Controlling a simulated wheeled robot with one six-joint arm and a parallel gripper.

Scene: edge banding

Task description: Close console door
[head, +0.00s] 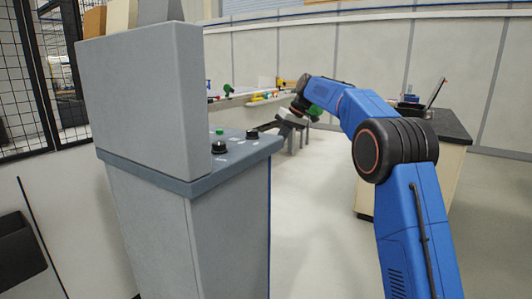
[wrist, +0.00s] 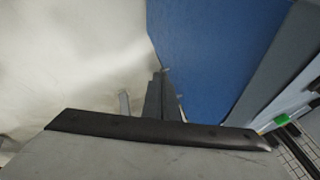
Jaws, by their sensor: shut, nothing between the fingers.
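The grey console (head: 185,230) stands at left centre in the head view, with knobs and a green button on its sloped top. In the wrist view a large blue panel (wrist: 205,55), which looks like the console door, fills the upper middle. Whether it stands ajar I cannot tell. My gripper (head: 291,135) is beyond the console's right corner in the head view. In the wrist view its fingers (wrist: 160,95) are together and empty, close to the blue panel's left edge; contact is unclear.
A cabinet with a dark top (head: 440,125) stands to the right behind my arm. A workbench (head: 240,98) with coloured parts is at the back. A mesh fence (head: 60,80) is at the left. Pale floor (head: 315,225) is clear between console and cabinet.

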